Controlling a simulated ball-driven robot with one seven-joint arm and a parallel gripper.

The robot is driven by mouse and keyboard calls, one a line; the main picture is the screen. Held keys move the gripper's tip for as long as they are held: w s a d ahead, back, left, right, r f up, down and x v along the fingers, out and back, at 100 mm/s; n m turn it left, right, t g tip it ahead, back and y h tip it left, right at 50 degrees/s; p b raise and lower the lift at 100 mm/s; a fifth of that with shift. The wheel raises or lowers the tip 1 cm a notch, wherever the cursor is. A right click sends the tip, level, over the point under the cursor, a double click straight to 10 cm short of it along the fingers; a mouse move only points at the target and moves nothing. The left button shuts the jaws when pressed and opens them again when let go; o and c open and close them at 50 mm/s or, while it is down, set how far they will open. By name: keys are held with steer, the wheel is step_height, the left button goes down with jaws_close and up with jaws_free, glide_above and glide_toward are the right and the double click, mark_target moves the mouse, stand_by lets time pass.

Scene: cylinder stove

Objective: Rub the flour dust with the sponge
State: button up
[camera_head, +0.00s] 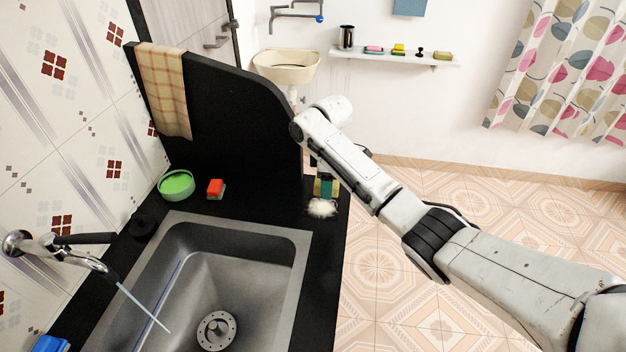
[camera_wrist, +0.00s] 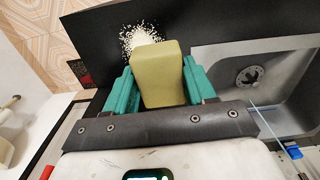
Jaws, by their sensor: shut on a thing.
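A yellow sponge (camera_wrist: 160,75) is held between the two teal fingers of my gripper (camera_wrist: 160,84) in the wrist view. In the head view my gripper (camera_head: 326,188) is at the right end of the black counter, partly hidden by my arm. The flour dust (camera_head: 321,208) is a small white patch on the counter near its right edge. In the wrist view the flour dust (camera_wrist: 138,37) lies just beyond the sponge's far end, which overlaps part of it in the picture. I cannot tell whether the sponge touches the counter.
A steel sink (camera_head: 250,232) fills the counter's middle, with water running from a tap (camera_head: 55,250). A green bowl (camera_head: 176,184) and a red-topped sponge (camera_head: 216,188) stand behind it. A black partition (camera_head: 225,110) rises at the back. A wall shelf (camera_head: 400,57) holds small items.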

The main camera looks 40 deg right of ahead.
step_height(320, 180, down, 5)
steer(key=b, duration=0.4)
steer(key=shift+b, duration=0.4)
steer(key=shift+a+r, duration=0.1)
